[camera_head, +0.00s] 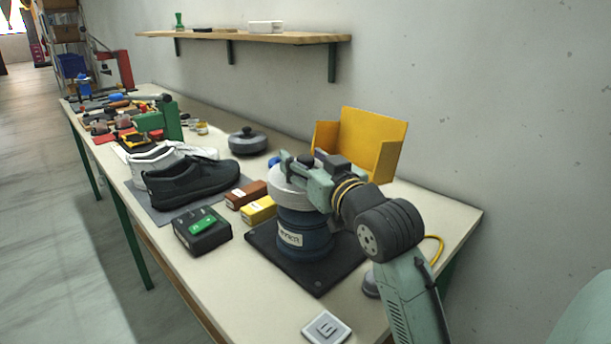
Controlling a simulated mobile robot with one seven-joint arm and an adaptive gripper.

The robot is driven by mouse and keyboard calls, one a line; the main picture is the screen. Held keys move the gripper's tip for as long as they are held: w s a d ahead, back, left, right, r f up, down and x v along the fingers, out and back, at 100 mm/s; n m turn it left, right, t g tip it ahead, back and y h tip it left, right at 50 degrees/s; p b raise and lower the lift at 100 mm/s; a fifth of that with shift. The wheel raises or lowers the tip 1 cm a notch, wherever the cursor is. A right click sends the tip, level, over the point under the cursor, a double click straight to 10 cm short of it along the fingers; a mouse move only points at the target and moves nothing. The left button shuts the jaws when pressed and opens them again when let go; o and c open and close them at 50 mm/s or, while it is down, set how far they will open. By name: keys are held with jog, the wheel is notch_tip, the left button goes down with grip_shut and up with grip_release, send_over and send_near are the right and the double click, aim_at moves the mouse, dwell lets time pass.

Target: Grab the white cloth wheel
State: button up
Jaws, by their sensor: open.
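The white cloth wheel (290,199) is a pale, thick disc lying flat on top of a blue cylindrical machine (303,239) with a white label. The machine stands on a black base plate (281,274) near the right end of the bench. My gripper (284,170) is open and reaches in from the right, over the top of the wheel. My gripper and wrist hide the wheel's right and upper parts. I cannot tell whether the fingers touch it.
A yellow guard (380,143) stands behind my wrist. Left of the machine are yellow (259,210) and brown (246,194) boxes, a black box (202,231), and dark (192,179) and white shoes. A grey lidded pot (248,141) sits behind. A white square plate (326,328) lies in front.

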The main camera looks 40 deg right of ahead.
grip_shut()
dwell(0.7)
